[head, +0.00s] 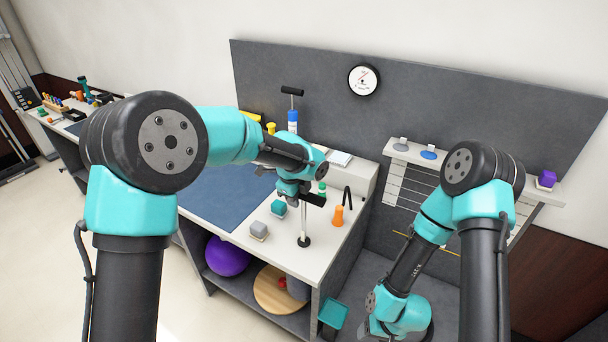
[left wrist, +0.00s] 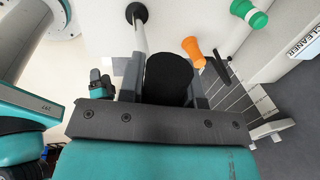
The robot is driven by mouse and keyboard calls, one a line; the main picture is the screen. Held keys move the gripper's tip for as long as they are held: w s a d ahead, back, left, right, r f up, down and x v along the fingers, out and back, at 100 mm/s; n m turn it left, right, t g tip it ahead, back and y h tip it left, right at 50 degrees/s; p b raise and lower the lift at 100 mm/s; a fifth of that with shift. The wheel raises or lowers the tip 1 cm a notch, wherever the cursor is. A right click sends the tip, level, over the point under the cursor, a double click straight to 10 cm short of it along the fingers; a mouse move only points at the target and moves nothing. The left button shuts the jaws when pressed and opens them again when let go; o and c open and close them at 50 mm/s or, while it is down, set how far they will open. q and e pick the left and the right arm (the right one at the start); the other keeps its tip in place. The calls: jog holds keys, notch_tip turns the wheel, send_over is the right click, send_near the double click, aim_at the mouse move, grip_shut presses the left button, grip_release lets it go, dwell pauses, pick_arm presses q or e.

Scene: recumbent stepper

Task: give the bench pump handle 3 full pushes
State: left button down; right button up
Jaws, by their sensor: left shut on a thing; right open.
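A blue mat (head: 225,190) lies bare. A blue-and-white cylinder (head: 292,121) stands behind.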

pick_arm(q)
notch_tip(320, 180, up, 6)
jog(key=shift+r, duration=0.1)
dwell(0.4)
notch_tip(320, 180, down, 7)
jog(key=shift+f, duration=0.2)
dwell(0.4)
notch_tip(320, 180, down, 7)
dwell(0.8)
jog(key=c, duration=0.8)
grip_release()
